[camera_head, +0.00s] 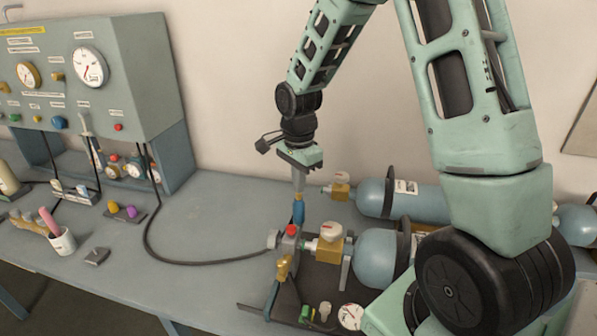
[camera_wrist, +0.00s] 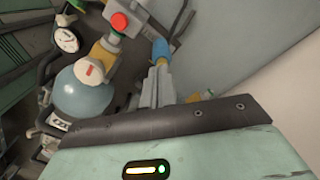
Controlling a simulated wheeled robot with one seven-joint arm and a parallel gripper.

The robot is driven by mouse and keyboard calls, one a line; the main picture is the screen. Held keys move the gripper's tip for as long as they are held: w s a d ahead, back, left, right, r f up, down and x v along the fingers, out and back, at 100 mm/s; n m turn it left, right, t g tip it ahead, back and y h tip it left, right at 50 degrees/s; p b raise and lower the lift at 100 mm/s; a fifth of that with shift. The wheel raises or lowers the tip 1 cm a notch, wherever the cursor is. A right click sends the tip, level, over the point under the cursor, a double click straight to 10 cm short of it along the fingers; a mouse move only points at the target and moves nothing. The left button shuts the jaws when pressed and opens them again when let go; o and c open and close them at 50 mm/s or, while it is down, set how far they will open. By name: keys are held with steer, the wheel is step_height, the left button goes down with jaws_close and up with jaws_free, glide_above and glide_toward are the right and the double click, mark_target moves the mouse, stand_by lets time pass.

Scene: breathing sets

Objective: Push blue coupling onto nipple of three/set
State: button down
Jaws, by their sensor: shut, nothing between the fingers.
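The blue coupling (camera_head: 298,208) stands roughly upright on the near breathing set, just behind a grey block with a red button (camera_head: 292,230). It also shows in the wrist view (camera_wrist: 160,48), right beyond my fingertips. My gripper (camera_head: 299,187) points down above the coupling, its fingers together with nothing between them. The tips are at the coupling's upper end; I cannot tell whether they touch it. In the wrist view my gripper's fingers (camera_wrist: 160,68) hide part of the coupling. The nipple cannot be made out.
A blue-grey cylinder (camera_head: 374,258) with a brass valve lies right of the coupling, another cylinder (camera_head: 425,200) behind it. A black hose (camera_head: 200,262) runs left to the gauge panel (camera_head: 130,80). A white cup (camera_head: 62,242) stands far left. The table's middle left is mostly clear.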

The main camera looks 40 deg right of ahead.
mark_target(299, 199)
step_height(299, 199, up, 17)
steer(key=b, duration=0.3)
steer(key=shift+f, duration=0.1)
